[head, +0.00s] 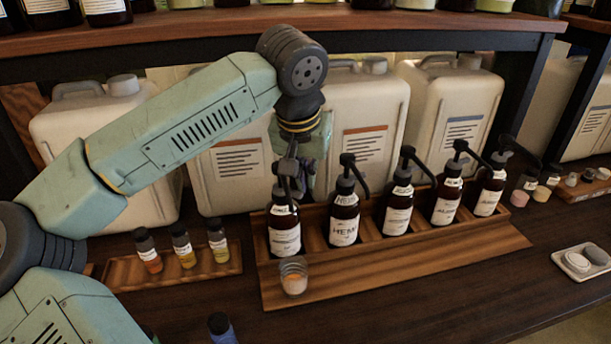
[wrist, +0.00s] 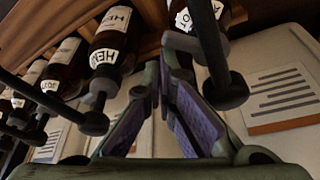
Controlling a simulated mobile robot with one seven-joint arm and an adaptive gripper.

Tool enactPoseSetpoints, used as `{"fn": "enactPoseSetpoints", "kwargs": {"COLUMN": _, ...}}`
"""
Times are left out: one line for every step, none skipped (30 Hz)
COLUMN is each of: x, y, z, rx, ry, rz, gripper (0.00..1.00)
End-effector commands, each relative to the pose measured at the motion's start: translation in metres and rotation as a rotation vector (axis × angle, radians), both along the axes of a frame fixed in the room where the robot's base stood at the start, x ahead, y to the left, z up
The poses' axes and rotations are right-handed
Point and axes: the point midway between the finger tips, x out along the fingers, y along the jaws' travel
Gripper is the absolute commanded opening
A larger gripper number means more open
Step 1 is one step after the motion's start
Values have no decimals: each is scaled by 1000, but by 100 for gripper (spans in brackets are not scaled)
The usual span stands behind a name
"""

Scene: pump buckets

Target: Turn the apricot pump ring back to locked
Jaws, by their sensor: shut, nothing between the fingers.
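My gripper (head: 293,166) is shut and empty, pointing down at the pump head of the leftmost amber bottle (head: 284,238). In the wrist view its fingertips (wrist: 165,66) are close together beside that bottle's dark pump (wrist: 212,60). The visible part of that bottle's neck label (wrist: 183,20) seems to end in "OT". Another neck label, on the third bottle (wrist: 50,86), also seems to end in "OT", so I cannot tell for sure which is apricot. The ring is partly hidden by the pump and my fingers; its setting cannot be told. Whether the fingers touch the pump is unclear.
The HEMP bottle (head: 344,222) and several more pump bottles stand rightward in the wooden rack (head: 400,262). A small glass (head: 293,276) with orange contents stands in front. White canisters (head: 365,115) stand close behind. Small vials (head: 182,246) are at left.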

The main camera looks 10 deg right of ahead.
Motion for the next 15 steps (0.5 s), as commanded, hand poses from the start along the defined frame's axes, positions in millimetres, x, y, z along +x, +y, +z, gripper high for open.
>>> {"fn": "enactPoseSetpoints", "kwargs": {"x": 0, "y": 0, "z": 0, "rx": 0, "ry": 0, "rz": 0, "gripper": 0}}
{"fn": "enactPoseSetpoints", "kwargs": {"x": 0, "y": 0, "z": 0, "rx": 0, "ry": 0, "rz": 0, "gripper": 0}}
{"fn": "enactPoseSetpoints", "kwargs": {"x": 0, "y": 0, "z": 0, "rx": -1, "ry": 0, "rz": 0, "gripper": 0}}
{"fn": "enactPoseSetpoints", "kwargs": {"x": 0, "y": 0, "z": 0, "rx": -1, "ry": 0, "rz": 0, "gripper": 0}}
{"fn": "enactPoseSetpoints", "kwargs": {"x": 1, "y": 1, "z": 0, "rx": -1, "ry": 0, "rz": 0, "gripper": 0}}
{"fn": "enactPoseSetpoints", "kwargs": {"x": 1, "y": 1, "z": 0, "rx": -1, "ry": 0, "rz": 0, "gripper": 0}}
{"fn": "enactPoseSetpoints", "kwargs": {"x": 2, "y": 2, "z": 0, "rx": -1, "ry": 0, "rz": 1, "gripper": 0}}
{"fn": "enactPoseSetpoints", "kwargs": {"x": 3, "y": 3, "z": 0, "rx": -1, "ry": 0, "rz": 1, "gripper": 0}}
{"fn": "enactPoseSetpoints", "kwargs": {"x": 4, "y": 4, "z": 0, "rx": -1, "ry": 0, "rz": 1, "gripper": 0}}
{"fn": "enactPoseSetpoints", "kwargs": {"x": 5, "y": 5, "z": 1, "rx": -2, "ry": 1, "rz": 2, "gripper": 0}}
{"fn": "enactPoseSetpoints", "kwargs": {"x": 5, "y": 7, "z": 1, "rx": -2, "ry": 1, "rz": 1, "gripper": 0}}
{"fn": "enactPoseSetpoints", "kwargs": {"x": 7, "y": 8, "z": 1, "rx": -3, "ry": 1, "rz": 2, "gripper": 0}}
{"fn": "enactPoseSetpoints", "kwargs": {"x": 8, "y": 9, "z": 1, "rx": -2, "ry": 1, "rz": 1, "gripper": 0}}
{"fn": "enactPoseSetpoints", "kwargs": {"x": 8, "y": 10, "z": 1, "rx": -2, "ry": 1, "rz": 1, "gripper": 0}}
{"fn": "enactPoseSetpoints", "kwargs": {"x": 9, "y": 11, "z": 1, "rx": -2, "ry": 1, "rz": 0, "gripper": 0}}
